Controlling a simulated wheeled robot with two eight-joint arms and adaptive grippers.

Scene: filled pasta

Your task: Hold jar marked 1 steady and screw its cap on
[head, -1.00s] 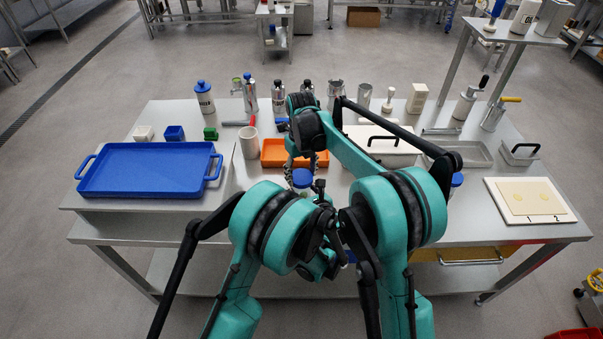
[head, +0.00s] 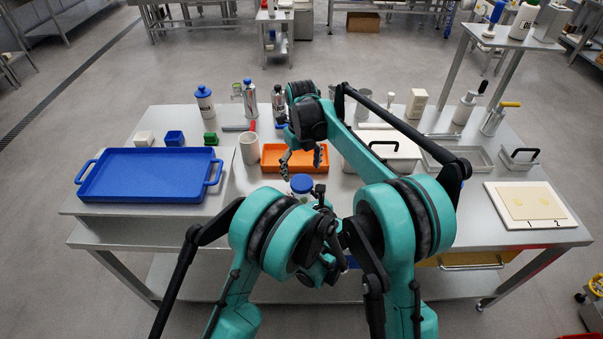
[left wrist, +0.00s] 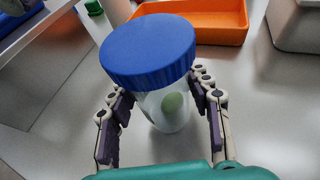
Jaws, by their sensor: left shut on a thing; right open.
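A clear jar (left wrist: 172,110) with a pale green piece inside stands between the fingers of my left gripper (left wrist: 160,92) in the left wrist view. A ribbed blue cap (left wrist: 148,50) sits on its mouth; I cannot tell how tight it is. No number shows on the jar.
An orange tray (head: 338,160) lies behind the jar, with a white cup (head: 249,149) to its left. A large blue tray (head: 148,176) fills the table's left.

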